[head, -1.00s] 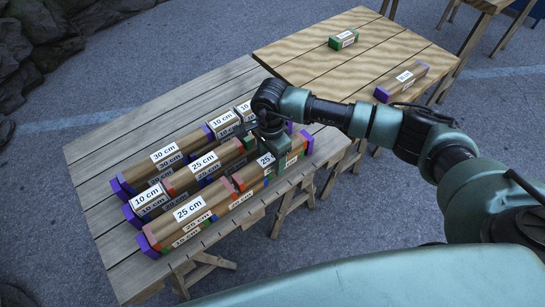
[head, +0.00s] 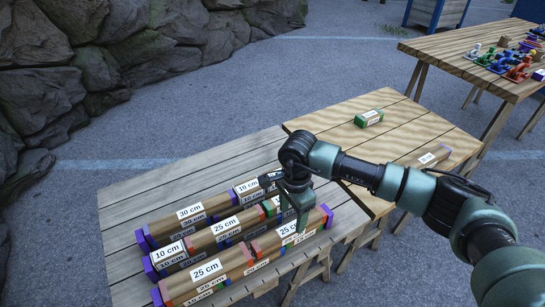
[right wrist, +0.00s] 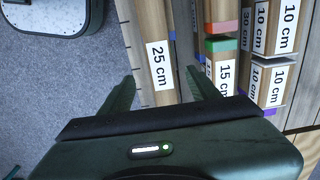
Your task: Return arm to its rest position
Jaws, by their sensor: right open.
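My right gripper (head: 297,222) is open and points down over the near row of blocks on the grey plank table. In the right wrist view the open fingers (right wrist: 163,88) show on either side of a long brown block labelled 25 cm (right wrist: 152,22). I cannot tell how far above or around it they are. In the head view the gripper partly hides this block (head: 322,222). My right arm reaches in from the right, bent at the wrist. My left gripper is not in view.
Several labelled blocks, such as one of 30 cm (head: 205,208), lie in rows on the grey table (head: 135,200). Another table (head: 462,67) stands at upper right. Rocks line the left.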

